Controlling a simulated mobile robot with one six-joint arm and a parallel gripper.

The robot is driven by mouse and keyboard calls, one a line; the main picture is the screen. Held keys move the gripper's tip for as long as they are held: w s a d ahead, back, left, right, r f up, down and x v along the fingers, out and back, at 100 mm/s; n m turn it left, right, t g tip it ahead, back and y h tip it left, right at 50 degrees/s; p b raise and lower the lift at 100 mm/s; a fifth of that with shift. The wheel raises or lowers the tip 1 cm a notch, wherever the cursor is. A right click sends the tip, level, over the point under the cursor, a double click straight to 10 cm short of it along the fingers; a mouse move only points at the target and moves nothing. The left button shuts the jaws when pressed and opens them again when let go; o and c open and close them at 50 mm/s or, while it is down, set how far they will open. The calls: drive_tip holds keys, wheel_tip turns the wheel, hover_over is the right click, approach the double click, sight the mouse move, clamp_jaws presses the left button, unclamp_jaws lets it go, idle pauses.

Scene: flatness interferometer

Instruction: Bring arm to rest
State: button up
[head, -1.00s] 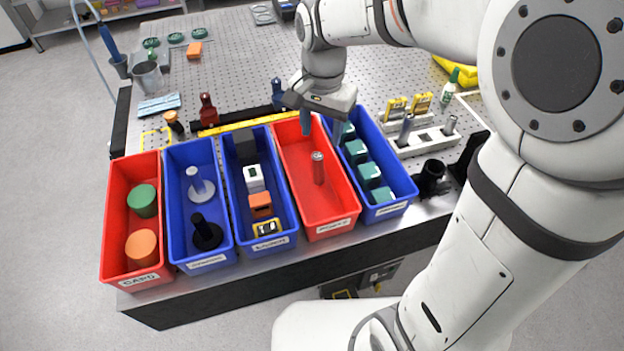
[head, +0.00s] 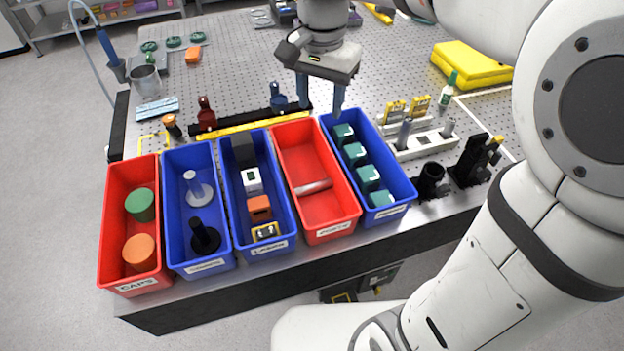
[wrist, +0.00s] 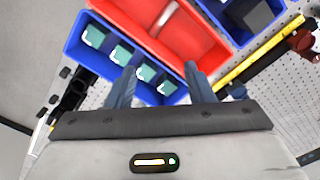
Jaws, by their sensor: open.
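My gripper (head: 320,95) is open and empty in the head view, its two blue fingers pointing down above the back ends of the right red bin and the right blue bin. In the wrist view my gripper (wrist: 160,88) shows both fingers apart with nothing between them. A grey metal post (head: 313,187) lies on its side in the right red bin (head: 330,228); it also shows in the wrist view (wrist: 164,16). The right blue bin (head: 395,180) holds several teal blocks.
A red bin (head: 108,230) with green and orange caps and two blue bins with parts stand to the left. A white rack (head: 425,143), a black round holder (head: 430,180) and a yellow case (head: 470,65) are at the right. The perforated tabletop behind has free room.

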drive_tip(key=s+d+f+n+t, duration=0.3)
drive_tip(key=s+d+f+n, duration=0.2)
drive_tip(key=s+d, duration=0.7)
wheel_tip(320, 180, down, 2)
drive_tip(key=shift+s+f+n, duration=0.15)
drive_tip(key=shift+s+n, duration=0.15)
drive_tip(key=shift+n, duration=0.1)
